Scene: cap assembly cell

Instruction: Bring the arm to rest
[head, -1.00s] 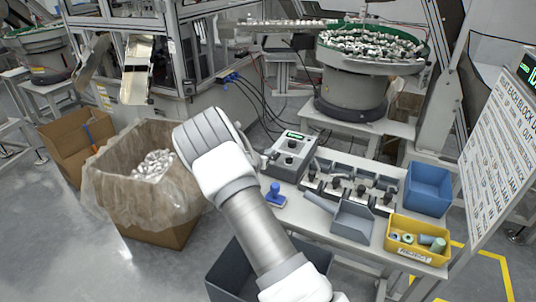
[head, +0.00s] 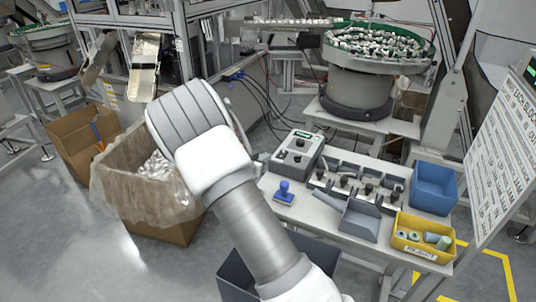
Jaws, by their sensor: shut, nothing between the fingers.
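My arm (head: 255,228) rises from the bottom edge of the head view. Its broad white and grey joint (head: 195,125) stands in front of the box with the clear liner. My gripper is not in view; nothing of its fingers shows. I see nothing held.
A work table (head: 300,210) at right bears a control box (head: 297,152), a blue stamp (head: 284,192), a grey scoop (head: 358,220), a blue bin (head: 434,188) and a yellow bin (head: 422,252). A lined carton (head: 140,190) stands left. A bowl feeder (head: 362,85) stands behind. A dark bin is below the table.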

